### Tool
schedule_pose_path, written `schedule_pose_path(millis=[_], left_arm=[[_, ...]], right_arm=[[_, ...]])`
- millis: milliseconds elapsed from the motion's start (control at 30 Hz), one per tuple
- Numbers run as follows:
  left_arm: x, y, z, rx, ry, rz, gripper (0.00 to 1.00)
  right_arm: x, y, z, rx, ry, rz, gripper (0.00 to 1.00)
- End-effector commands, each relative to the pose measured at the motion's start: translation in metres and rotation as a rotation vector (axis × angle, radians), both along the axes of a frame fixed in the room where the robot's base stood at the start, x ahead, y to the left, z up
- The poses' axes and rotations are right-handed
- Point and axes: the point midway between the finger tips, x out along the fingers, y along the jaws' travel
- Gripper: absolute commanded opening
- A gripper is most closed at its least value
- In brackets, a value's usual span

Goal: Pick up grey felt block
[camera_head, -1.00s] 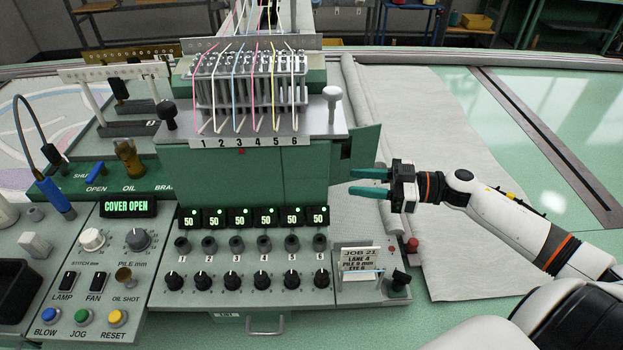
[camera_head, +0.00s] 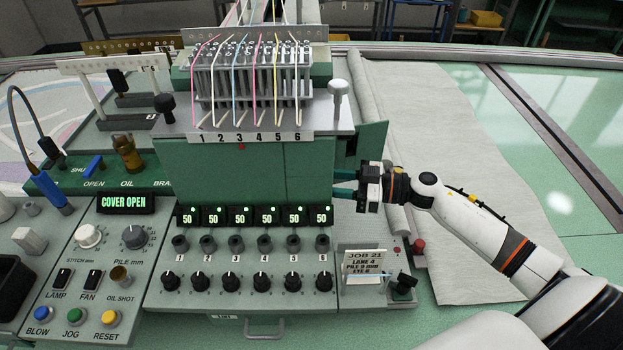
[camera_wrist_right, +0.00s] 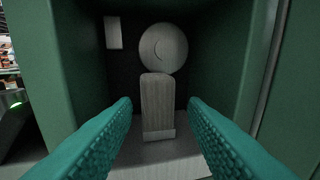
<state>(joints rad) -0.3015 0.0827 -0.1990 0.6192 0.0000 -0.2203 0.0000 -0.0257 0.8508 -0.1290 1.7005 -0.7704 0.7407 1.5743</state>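In the right wrist view, an upright grey block (camera_wrist_right: 158,103) with a paler strip at its foot stands inside a dark recess, below a round grey disc (camera_wrist_right: 163,48). It looks like the felt block, but its material is hard to tell. My right gripper (camera_wrist_right: 160,135) is open, with its teal fingers to either side of the block and nothing between them touching it. In the head view, my right gripper (camera_head: 345,184) reaches from the right into the side of the green machine housing (camera_head: 240,176). The block is hidden there. My left gripper is not in view.
Green recess walls (camera_wrist_right: 70,55) stand close on both sides of the fingers. An open green door (camera_head: 371,146) is just above the gripper. A job card (camera_head: 364,262) and a red button (camera_head: 418,246) lie below it. Pale cloth (camera_head: 450,130) covers the table to the right.

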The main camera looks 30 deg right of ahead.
Motion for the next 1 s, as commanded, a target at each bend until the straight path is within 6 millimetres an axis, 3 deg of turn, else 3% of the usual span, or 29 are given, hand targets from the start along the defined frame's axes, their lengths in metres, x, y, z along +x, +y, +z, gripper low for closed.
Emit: schedule_pose_path(millis=[100,233,567,800,1000], left_arm=[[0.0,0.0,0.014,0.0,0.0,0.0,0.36],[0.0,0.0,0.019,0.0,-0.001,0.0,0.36],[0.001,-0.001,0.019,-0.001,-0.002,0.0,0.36],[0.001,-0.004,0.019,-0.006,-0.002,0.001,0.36],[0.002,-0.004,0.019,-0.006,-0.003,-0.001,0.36]], right_arm=[[0.01,0.017,0.006,0.006,-0.004,0.001,0.39],[0.02,0.031,0.002,0.003,-0.002,0.0,0.39],[0.025,0.037,-0.002,-0.001,-0.001,0.001,0.39],[0.025,0.037,-0.002,0.0,-0.001,0.001,0.03],[0.025,0.037,-0.001,0.0,-0.001,0.001,0.03]])
